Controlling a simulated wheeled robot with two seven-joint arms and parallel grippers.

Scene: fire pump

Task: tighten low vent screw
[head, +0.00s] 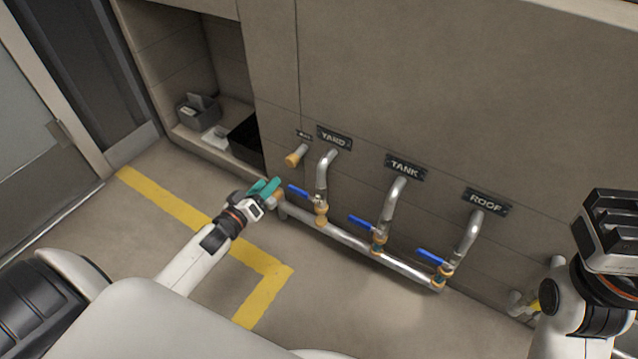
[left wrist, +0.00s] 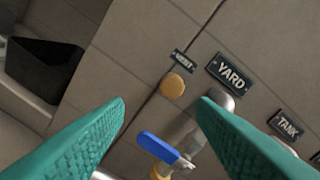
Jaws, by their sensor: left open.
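My left gripper (head: 265,187) has teal fingers, open and empty, in front of the left end of the low manifold pipe (head: 345,236). In the left wrist view the two fingers (left wrist: 162,105) stand wide apart. Between and beyond them is a round brass cap (left wrist: 173,86) under a small plate too blurred to read surely. In the head view this brass cap (head: 293,160) ends a short wall pipe, apart from the gripper. A brass piece (head: 279,196) shows beside the fingertips at the pipe's left end, partly hidden. I cannot tell which piece is the low vent screw. My right gripper (head: 612,225) is at the right edge.
Three pipes with blue valve levers (head: 362,222) rise from the manifold under YARD, TANK and ROOF plates (head: 486,202). A shelf recess (head: 190,140) with a grey bin and black box is at left. Yellow tape (head: 180,205) marks the open floor.

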